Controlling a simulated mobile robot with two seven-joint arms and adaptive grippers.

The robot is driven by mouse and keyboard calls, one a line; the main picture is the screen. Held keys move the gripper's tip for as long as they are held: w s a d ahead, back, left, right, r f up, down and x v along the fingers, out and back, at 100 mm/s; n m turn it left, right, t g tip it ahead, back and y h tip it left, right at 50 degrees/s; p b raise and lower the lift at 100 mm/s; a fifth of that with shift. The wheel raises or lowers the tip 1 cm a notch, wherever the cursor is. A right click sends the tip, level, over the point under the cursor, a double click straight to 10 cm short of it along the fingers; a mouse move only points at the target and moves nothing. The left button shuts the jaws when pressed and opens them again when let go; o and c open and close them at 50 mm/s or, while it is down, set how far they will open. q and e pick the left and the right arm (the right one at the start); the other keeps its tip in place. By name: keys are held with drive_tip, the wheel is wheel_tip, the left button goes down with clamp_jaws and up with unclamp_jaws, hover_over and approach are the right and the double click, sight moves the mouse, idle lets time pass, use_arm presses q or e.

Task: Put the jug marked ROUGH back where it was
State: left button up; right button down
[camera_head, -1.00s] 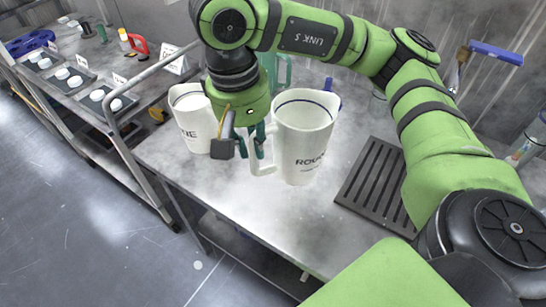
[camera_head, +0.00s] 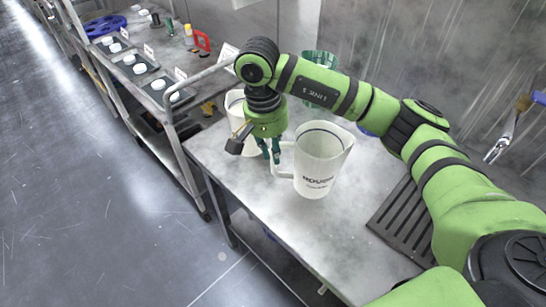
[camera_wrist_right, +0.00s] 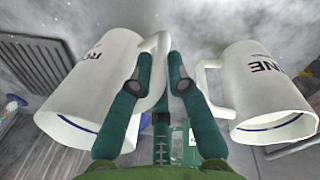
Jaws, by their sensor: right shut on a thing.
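The white jug marked ROUGH (camera_head: 322,165) is upright at the bench, with its handle toward the left. My right gripper (camera_head: 272,155) is at that handle. In the right wrist view the two green fingers (camera_wrist_right: 160,75) close on the handle of the ROUGH jug (camera_wrist_right: 95,85). Whether its base touches the bench (camera_head: 262,200) or hangs just above it, I cannot tell. A second white jug, its lettering ending in NE (camera_wrist_right: 262,85), stands beside it, apart, with its handle toward my gripper. In the head view this jug (camera_head: 235,104) is partly hidden by my arm. My left gripper is out of view.
A dark slatted rack (camera_head: 398,222) lies on the bench to the right. A green container (camera_head: 318,90) stands behind the jugs. Bare bench lies in front of the ROUGH jug.

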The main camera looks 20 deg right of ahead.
sight(275, 174)
wheel_tip(275, 174, down, 3)
drive_tip(key=shift+f+p, duration=0.15)
drive_tip(key=shift+p, duration=0.75)
drive_tip(key=shift+f, duration=0.3)
drive_tip(key=shift+f, duration=0.2)
drive_tip(key=c, duration=1.2)
unclamp_jaws()
drive_tip(key=shift+r, duration=0.1)
